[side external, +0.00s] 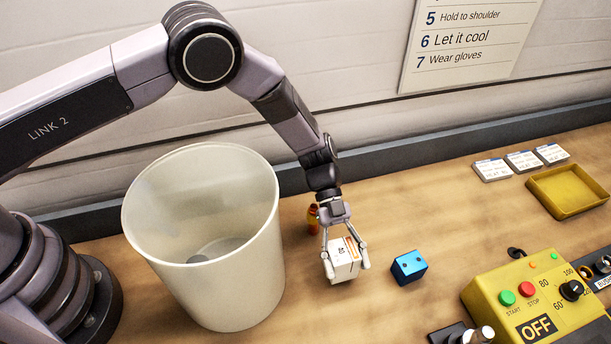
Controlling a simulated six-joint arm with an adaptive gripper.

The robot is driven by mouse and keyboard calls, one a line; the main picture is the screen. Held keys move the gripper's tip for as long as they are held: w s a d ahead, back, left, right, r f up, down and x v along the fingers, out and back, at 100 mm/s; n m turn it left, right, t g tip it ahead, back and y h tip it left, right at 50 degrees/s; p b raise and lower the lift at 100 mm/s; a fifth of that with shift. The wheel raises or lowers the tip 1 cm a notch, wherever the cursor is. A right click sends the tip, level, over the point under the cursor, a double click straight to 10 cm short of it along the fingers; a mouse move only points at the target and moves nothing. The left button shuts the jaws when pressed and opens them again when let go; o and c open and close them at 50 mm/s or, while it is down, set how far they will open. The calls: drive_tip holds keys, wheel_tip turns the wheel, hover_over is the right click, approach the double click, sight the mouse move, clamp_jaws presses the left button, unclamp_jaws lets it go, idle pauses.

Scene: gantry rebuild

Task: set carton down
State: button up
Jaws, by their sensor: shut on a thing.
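The carton (344,264) is a small white box with an orange stripe and dark print on its faces. My gripper (346,263) is shut on the carton, with one finger on its left side and one on its right. The carton is slightly tilted in the picture. Its underside is hidden, so I cannot tell whether it touches the wooden bench (370,315) or hangs just above it.
A large cream bin (215,290) stands left of the carton. An orange bottle (313,218) is partly hidden behind my gripper. A blue block (409,267) is close on the right. A yellow control box (540,300), a yellow tray (568,190) and white cards (523,161) lie farther right.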

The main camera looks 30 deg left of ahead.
sight(339, 239)
drive_tip(key=shift+f, duration=0.6)
drive_tip(key=shift+f, duration=0.15)
drive_tip(key=o, duration=1.2)
drive_tip(key=shift+o, duration=0.2)
drive_tip(key=shift+w+a+r, duration=0.15)
drive_tip(key=shift+w+r, duration=0.05)
drive_tip(key=shift+r, duration=0.1)
drive_tip(key=v, duration=0.5)
wheel_tip(339, 239, up, 7)
drive_tip(key=shift+s+f, duration=0.15)
